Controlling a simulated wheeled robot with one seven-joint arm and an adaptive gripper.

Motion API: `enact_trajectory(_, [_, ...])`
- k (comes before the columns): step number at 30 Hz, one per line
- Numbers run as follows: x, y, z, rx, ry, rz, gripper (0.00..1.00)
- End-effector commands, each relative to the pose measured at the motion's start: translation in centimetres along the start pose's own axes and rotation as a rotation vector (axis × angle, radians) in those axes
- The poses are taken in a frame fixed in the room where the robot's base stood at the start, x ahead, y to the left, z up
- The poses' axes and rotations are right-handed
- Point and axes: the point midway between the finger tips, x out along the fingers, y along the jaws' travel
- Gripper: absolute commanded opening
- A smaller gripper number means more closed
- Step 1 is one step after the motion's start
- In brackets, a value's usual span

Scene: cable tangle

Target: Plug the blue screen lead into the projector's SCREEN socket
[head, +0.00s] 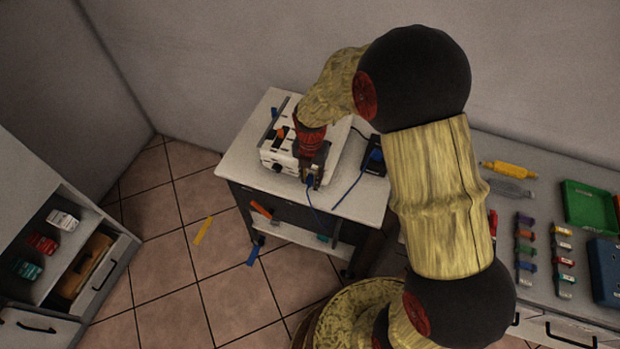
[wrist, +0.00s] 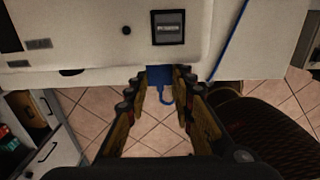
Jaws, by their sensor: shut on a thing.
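The white projector (head: 283,157) stands on the trolley, and its pale face fills the top of the wrist view (wrist: 100,25). A dark-framed socket (wrist: 167,27) with a light slot is in that face; its label is not readable. My gripper (wrist: 161,78) is shut on the blue plug (wrist: 158,73) of the blue screen lead. The plug is just below the socket in the picture and apart from it. The lead (wrist: 166,98) curves under the plug. In the head view my gripper (head: 312,177) is at the projector's front right, and the blue lead (head: 315,211) hangs over the trolley edge.
A black box (head: 374,160) with a blue cable (head: 349,189) sits on the trolley (head: 237,160), right of the projector. Another dark round socket (wrist: 126,30) is left of the framed one. Coloured strips (head: 203,230) lie on the floor. A bench (head: 478,152) with trays stands right.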

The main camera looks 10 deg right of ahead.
Motion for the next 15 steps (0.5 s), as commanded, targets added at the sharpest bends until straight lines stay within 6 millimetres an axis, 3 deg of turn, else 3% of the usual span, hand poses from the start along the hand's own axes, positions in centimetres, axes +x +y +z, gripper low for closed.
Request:
enact_trajectory(8, [-0.09, 0.08, 0.44, 0.0, -0.003, 0.002, 0.0])
enact_trajectory(9, [-0.1, 0.08, 0.44, 0.0, -0.003, 0.002, 0.26])
enact_trajectory(15, [-0.08, 0.06, 0.41, 0.0, -0.002, 0.002, 0.37])
